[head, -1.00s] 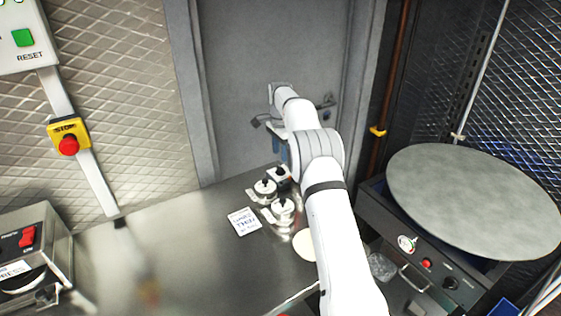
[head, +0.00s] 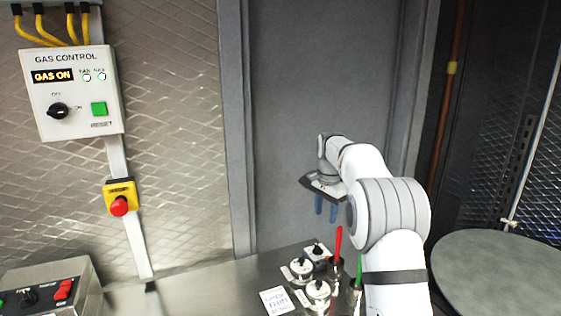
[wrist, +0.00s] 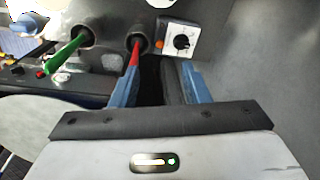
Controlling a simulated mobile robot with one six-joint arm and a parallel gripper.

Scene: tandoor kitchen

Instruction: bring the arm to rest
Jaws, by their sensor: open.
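My white arm (head: 392,225) reaches up from the lower right of the head view and bends over the back of the steel counter. My gripper (head: 326,209) points down with its two blue fingers in front of the grey door, above the counter items. In the wrist view my gripper (wrist: 158,85) is open, with a dark gap between the fingers and nothing held. A red-handled tool (wrist: 135,56) in a dark round holder shows just beyond the left finger; I cannot tell how near it is.
A round grey plate (head: 490,265) is at right. A gas control box (head: 72,92) and stop button (head: 119,205) are on the left wall.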

